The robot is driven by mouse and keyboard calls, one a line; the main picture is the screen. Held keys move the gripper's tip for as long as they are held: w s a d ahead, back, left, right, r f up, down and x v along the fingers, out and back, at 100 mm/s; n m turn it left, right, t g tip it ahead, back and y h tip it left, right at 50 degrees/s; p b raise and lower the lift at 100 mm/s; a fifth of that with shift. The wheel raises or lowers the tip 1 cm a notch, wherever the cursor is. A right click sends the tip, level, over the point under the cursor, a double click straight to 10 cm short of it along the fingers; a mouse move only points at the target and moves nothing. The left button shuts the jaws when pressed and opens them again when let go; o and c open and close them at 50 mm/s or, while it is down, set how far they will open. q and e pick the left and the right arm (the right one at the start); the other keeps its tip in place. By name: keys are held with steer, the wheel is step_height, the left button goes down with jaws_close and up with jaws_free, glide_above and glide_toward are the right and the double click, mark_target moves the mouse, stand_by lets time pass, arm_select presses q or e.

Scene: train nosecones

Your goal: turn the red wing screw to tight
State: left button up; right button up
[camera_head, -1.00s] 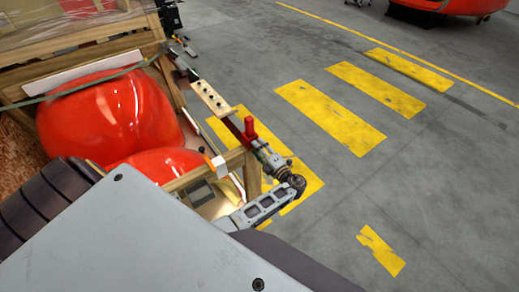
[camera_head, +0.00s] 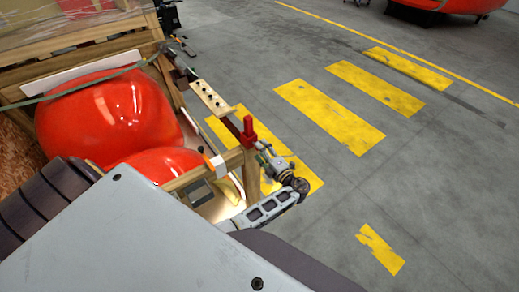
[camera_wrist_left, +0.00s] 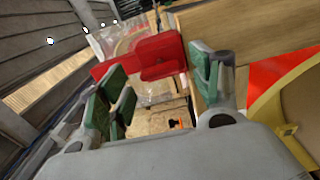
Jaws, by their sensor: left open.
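The red wing screw (camera_head: 248,131) stands upright on the wooden frame in the head view, at the near end of a pale drilled strip. My left gripper (camera_head: 266,160) is just below and to the right of it there, partly hidden by my own arm. In the left wrist view the red wing screw (camera_wrist_left: 158,56) lies between the green-padded fingers of my left gripper (camera_wrist_left: 160,82). The fingers are open, with the left pads close to the red part's left end. I cannot tell whether they touch. My right gripper is not in view.
Glossy red nosecones (camera_head: 105,115) sit in the wooden crate at the left. A wooden beam (camera_wrist_left: 250,38) runs close beside the right finger in the left wrist view. Grey floor with yellow markings (camera_head: 330,115) is open at the right.

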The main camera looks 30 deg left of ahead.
arm_select(q)
steer(key=v, duration=1)
steer(key=shift+a, duration=0.1)
stand_by(0.4)
